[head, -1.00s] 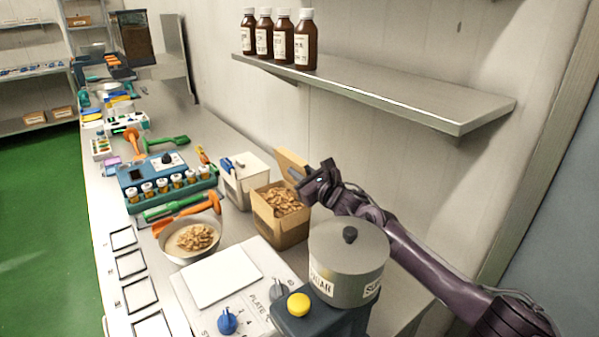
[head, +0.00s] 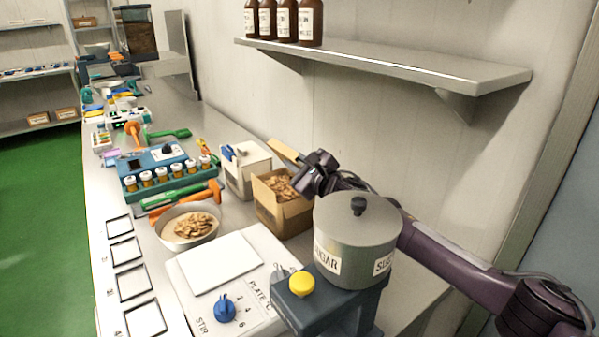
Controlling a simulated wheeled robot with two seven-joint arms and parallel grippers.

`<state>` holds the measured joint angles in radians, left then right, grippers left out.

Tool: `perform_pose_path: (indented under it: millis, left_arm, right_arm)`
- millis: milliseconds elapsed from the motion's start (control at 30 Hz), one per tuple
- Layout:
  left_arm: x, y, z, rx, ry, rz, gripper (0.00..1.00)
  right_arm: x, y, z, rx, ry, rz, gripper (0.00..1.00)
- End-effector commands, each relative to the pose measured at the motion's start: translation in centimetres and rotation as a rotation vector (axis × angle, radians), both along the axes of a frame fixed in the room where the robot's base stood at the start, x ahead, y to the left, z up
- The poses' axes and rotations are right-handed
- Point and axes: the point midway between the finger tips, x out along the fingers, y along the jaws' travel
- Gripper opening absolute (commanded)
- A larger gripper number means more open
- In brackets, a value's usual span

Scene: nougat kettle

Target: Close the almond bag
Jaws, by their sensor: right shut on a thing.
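The almond bag (head: 282,214) is a brown, box-shaped bag full of almonds. It stands on the bench behind the sugar pot, and its top is open. Its flap (head: 283,151) stands up at the back right edge, tilted. My right gripper (head: 304,170) is at the flap's right end, above the bag's right side, and is shut on the flap. The fingertips are small and partly hidden by the gripper's own body. Part of the almonds shows below the gripper. My left gripper is not in view.
A grey lidded sugar pot (head: 356,240) on a blue stand is close in front of my right arm. A white box (head: 246,172) stands left of the bag, and a bowl of nuts (head: 190,226) in front. A shelf (head: 380,62) with brown bottles hangs above.

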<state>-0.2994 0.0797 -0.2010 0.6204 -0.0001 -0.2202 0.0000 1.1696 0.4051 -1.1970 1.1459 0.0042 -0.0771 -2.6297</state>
Motion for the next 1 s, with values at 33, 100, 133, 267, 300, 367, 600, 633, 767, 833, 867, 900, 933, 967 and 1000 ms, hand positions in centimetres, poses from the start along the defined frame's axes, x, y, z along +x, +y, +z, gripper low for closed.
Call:
perform_pose_path:
  millis: [33, 100, 133, 267, 300, 367, 600, 633, 767, 833, 867, 900, 933, 967, 1000]
  left_arm:
    - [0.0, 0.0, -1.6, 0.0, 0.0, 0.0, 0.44]
    - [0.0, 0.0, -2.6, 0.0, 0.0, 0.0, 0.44]
    - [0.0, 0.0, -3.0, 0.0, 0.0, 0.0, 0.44]
    - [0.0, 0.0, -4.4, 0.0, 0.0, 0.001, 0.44]
    - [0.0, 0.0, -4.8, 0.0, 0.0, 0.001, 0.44]
    - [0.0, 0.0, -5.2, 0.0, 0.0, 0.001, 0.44]
    - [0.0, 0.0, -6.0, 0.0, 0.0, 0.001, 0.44]
    - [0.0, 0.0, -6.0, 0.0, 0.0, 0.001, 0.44]
    - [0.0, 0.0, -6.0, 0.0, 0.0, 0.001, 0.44]
    - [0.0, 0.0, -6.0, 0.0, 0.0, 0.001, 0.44]
    - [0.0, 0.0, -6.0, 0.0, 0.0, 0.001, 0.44]
    - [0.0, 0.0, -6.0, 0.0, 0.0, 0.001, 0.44]
    - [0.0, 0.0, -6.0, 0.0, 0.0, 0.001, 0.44]
    - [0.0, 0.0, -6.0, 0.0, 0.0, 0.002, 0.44]
    - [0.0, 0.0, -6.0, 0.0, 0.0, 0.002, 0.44]
  right_arm:
    - [-0.1, 0.1, -0.9, -0.031, -0.021, 0.0, 0.0]
    - [-0.3, 0.4, -1.0, -0.07, -0.047, -0.001, 0.0]
    - [-0.3, 0.5, -1.1, -0.085, -0.058, 0.0, 0.0]
    - [-0.6, 0.8, -1.3, -0.145, -0.097, -0.001, 0.0]
    - [-0.6, 0.9, -1.3, -0.16, -0.107, -0.001, 0.0]
    - [-0.7, 1.0, -1.4, -0.179, -0.119, -0.001, 0.0]
    - [-0.9, 1.2, -1.3, -0.222, -0.147, -0.002, 0.0]
    - [-0.9, 1.2, -1.3, -0.224, -0.148, -0.002, 0.0]
    - [-0.9, 1.3, -1.2, -0.227, -0.15, -0.002, 0.0]
    - [-0.9, 1.3, -1.2, -0.227, -0.15, -0.002, 0.0]
    - [-0.9, 1.3, -1.2, -0.226, -0.149, -0.002, 0.0]
    - [-0.9, 1.3, -1.2, -0.226, -0.149, -0.002, 0.0]
    - [-0.9, 1.3, -1.2, -0.226, -0.149, -0.002, 0.0]
    - [-0.9, 1.3, -1.2, -0.226, -0.15, -0.001, 0.0]
    - [-0.9, 1.3, -1.2, -0.225, -0.151, -0.002, 0.0]
